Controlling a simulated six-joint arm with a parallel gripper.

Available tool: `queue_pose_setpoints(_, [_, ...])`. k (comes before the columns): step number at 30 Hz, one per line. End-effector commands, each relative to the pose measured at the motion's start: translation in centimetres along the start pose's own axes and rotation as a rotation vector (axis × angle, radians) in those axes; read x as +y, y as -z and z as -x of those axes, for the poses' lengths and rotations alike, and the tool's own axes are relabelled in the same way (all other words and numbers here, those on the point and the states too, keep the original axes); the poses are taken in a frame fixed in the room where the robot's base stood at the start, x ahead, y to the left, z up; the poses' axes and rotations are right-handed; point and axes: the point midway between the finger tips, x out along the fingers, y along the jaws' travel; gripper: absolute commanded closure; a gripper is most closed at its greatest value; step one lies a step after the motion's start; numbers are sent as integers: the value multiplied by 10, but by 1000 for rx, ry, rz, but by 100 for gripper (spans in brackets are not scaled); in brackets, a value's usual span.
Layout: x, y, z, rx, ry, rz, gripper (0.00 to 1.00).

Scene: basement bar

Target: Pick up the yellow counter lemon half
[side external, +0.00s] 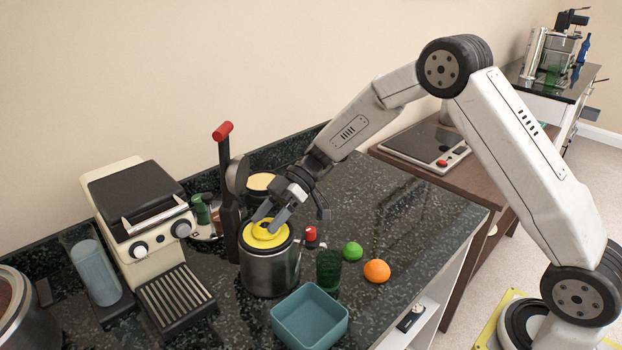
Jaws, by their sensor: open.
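A round yellow piece (272,239) sits on top of the steel pot (268,272). It looks like the lemon half, but I cannot tell for sure. My gripper (267,220) reaches down over it from the upper right, with its fingers apart. The fingertips are at or just above the yellow top. I cannot tell whether they touch it. The fingers hide part of its upper surface. A dark patch shows near its middle.
A tall dark press with a red handle (223,131) stands close at the pot's left. A teal square bowl (309,318), green cup (328,271), lime (352,251) and orange (376,271) lie in front and right. An espresso machine (135,212) stands left.

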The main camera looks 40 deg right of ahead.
Motion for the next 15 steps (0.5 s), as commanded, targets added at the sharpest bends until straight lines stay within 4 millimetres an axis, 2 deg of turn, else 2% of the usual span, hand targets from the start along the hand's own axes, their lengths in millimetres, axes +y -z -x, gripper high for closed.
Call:
queue_pose_setpoints(14, [0, 0, 0, 0, 0, 0, 12])
queue_pose_setpoints(15, [0, 0, 0, 0, 0, 0, 25])
